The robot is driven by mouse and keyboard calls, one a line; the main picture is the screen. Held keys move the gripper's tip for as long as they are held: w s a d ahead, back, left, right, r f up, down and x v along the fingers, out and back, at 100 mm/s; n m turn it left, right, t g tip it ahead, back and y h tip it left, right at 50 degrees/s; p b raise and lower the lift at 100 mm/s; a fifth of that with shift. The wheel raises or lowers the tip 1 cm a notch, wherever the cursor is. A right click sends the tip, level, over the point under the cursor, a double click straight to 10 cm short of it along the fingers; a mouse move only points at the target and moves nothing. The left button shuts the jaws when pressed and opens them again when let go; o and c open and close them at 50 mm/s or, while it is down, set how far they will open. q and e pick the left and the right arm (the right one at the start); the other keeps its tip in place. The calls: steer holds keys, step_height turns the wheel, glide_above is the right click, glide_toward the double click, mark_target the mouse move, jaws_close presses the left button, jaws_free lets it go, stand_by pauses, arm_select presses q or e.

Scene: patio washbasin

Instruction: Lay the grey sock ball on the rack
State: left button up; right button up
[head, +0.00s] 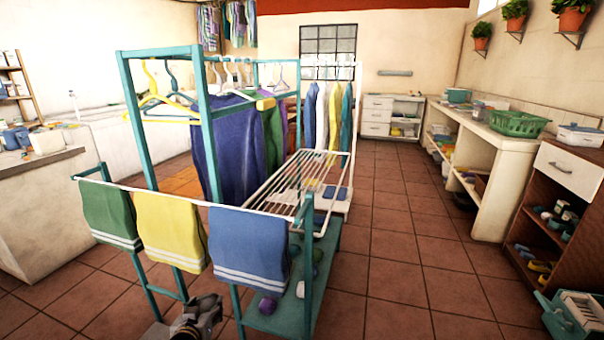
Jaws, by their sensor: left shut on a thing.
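My left gripper (200,316) is at the bottom edge, low and in front of the hanging towels, well short of the rack top. It is shut on a grey rounded thing, the grey sock ball (208,308), which is small, dark and partly hidden by the fingers. My right gripper is out of view.
A green towel (110,215), a yellow towel (172,232) and a blue towel (248,245) hang on the front rail. Tiled floor (385,260) is clear at right.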

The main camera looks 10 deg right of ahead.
arm_select(q)
steer(key=shift+s+r+p, duration=0.2)
steer(key=shift+r+p, duration=0.6)
steer(key=shift+s+r+p, duration=0.15)
steer(key=shift+r+p, duration=0.6)
steer(key=shift+r, duration=0.05)
steer(key=shift+s+r+p, duration=0.2)
steer(key=shift+r+p, duration=0.6)
step_height(320, 180, up, 5)
steer(key=s+p, duration=0.1)
steer(key=p, duration=0.4)
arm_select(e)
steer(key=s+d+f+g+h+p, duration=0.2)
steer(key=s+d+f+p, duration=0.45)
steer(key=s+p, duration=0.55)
arm_select(q)
step_height(320, 180, up, 24)
steer(key=p, duration=1.4)
glide_above(204, 309)
steer(key=s, duration=0.7)
steer(key=shift+s, duration=0.15)
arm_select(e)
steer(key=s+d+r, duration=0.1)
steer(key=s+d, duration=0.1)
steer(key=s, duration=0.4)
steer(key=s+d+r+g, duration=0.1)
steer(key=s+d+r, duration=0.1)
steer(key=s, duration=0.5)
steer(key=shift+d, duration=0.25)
